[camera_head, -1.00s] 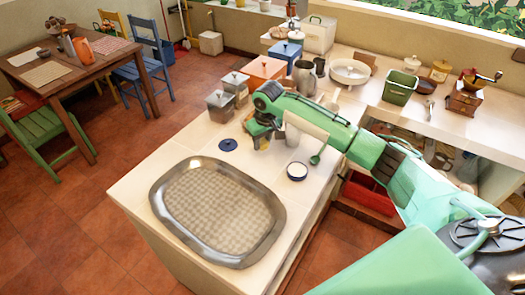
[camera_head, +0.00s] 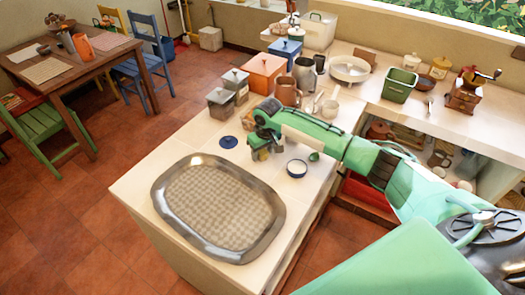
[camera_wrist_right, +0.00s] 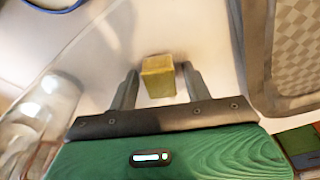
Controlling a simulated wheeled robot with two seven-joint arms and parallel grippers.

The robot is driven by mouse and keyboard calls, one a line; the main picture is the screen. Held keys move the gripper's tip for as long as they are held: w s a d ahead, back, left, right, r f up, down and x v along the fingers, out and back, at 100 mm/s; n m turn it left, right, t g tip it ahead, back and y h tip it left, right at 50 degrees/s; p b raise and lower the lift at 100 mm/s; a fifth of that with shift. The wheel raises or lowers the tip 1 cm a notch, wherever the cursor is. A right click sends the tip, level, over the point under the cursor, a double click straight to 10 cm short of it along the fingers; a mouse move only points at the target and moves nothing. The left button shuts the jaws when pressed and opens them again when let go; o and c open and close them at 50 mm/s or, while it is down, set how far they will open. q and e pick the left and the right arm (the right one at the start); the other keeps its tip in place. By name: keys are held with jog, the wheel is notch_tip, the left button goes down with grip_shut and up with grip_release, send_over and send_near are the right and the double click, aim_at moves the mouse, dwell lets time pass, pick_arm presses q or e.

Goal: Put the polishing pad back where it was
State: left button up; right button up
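A small yellow-green block, seemingly the polishing pad (camera_wrist_right: 158,76), shows in the right wrist view between the finger ends of my right gripper. My right gripper (camera_wrist_right: 160,84) has its fingers apart, with a narrow strip of pale counter visible on each side of the block. I cannot tell how high the block is above the counter. My left gripper is not in view.
A dark blue disc (camera_head: 228,142) lies left of the gripper, and a small blue-rimmed white dish (camera_head: 297,168) lies right of it. Grey lidded canisters (camera_head: 221,103), an orange box (camera_head: 267,72) and a brown jug (camera_head: 287,92) stand behind. The near-left counter corner is bare.

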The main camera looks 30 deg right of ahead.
aim_at(266, 155)
jog(key=shift+r, duration=0.15)
jog(key=shift+r, duration=0.3)
jog(key=r, duration=0.3)
jog(key=s+r+b, duration=0.1)
jog(key=r, duration=0.3)
jog(key=r+b, duration=0.1)
jog(key=r, duration=0.3)
jog(key=shift+s+d+r, duration=0.1)
jog(key=shift+s+r, duration=0.05)
jog(key=shift+s, duration=0.2)
